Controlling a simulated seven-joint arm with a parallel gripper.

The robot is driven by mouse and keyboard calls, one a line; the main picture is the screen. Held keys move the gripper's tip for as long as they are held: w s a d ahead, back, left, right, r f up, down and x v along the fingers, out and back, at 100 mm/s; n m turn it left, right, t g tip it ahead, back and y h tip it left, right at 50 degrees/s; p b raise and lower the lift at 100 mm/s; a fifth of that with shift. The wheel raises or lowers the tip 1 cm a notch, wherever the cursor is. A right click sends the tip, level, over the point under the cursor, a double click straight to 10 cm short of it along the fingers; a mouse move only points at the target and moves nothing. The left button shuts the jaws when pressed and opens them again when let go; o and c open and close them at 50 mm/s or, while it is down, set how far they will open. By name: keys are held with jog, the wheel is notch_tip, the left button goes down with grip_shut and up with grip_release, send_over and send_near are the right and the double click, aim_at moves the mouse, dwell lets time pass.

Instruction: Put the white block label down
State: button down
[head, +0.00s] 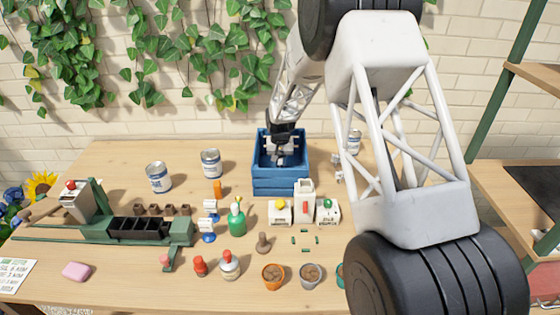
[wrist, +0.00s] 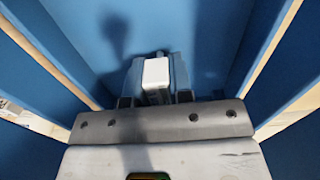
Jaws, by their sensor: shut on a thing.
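My gripper (head: 282,152) is inside the blue crate (head: 274,185), near the back of the table. In the wrist view my gripper (wrist: 155,98) is shut on the white block label (wrist: 156,72), whose pale top shows between the two fingers. The crate's blue walls (wrist: 275,60) surround the gripper on the sides. A shadow of the arm falls on the blue surface beyond the block. I cannot tell whether the block touches the crate floor. In the head view the block is too small and covered to make out clearly.
White cans (head: 159,177) stand left of the crate. A green spray bottle (head: 237,218) and small white block-like items (head: 280,211) stand in front of it. A green rack with a black tray (head: 140,230) is at the left.

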jog(key=shift+f, duration=0.1)
jog(key=c, duration=1)
grip_release()
notch_tip(320, 180, up, 12)
jog(key=shift+r, duration=0.1)
jog(key=shift+r, duration=0.1)
dwell(0.7)
